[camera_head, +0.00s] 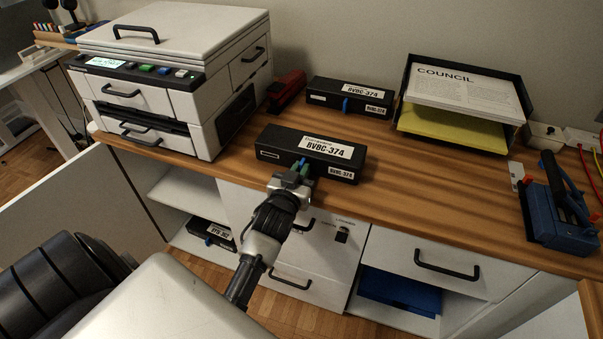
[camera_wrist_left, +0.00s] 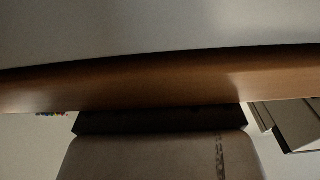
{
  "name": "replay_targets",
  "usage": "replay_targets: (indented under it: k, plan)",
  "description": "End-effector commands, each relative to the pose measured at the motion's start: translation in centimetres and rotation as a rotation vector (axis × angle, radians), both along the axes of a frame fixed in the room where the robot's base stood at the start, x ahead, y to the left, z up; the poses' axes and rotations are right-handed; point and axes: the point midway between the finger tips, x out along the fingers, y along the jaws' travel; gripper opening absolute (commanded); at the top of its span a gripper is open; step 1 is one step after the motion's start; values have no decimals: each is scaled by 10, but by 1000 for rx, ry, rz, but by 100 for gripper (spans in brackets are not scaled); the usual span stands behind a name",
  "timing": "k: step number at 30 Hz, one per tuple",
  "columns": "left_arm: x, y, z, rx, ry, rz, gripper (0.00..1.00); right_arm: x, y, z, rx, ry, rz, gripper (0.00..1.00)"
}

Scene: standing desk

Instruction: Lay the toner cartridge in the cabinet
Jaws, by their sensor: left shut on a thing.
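A black toner cartridge (camera_head: 268,144) with white BVBC-374 labels is near the front edge of the desk. My left gripper (camera_head: 298,171) is shut on its front side, at the coloured grip. I cannot tell whether the cartridge rests on the wood or is just above it. A dark block (camera_wrist_left: 160,120), probably this cartridge, shows in the left wrist view. The open white cabinet (camera_head: 185,192) is under the desk at left, with its door (camera_head: 70,205) swung out. Another black cartridge (camera_head: 208,235) lies on its lower shelf. My right gripper is not in view.
Another BVBC-374 cartridge (camera_head: 320,98) stands at the back of the desk (camera_head: 420,185). A white printer (camera_head: 190,85) is at left, a red stapler (camera_head: 286,90) beside it. A paper tray (camera_head: 520,90) and blue hole punch (camera_head: 555,225) are at right. The cabinet's upper shelf looks empty.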

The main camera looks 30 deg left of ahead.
Motion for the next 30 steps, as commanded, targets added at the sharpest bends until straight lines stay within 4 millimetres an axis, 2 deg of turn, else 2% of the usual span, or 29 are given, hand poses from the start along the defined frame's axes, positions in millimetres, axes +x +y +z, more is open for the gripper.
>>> replay_targets:
  k: [12, 13, 18, 28, 30]
  plan:
    - [0, 0, 0, 0, -6, -1, 0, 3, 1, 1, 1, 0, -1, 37]
    - [0, 0, -3, -1, 0, 0, 12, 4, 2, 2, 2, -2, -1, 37]
    - [0, 0, -2, -1, 0, 0, 36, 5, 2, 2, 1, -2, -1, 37]
    - [0, 0, 1, 0, -1, 0, 36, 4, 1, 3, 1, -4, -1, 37]
    - [-8, -2, -1, -1, 2, 0, 36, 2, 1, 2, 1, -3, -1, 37]
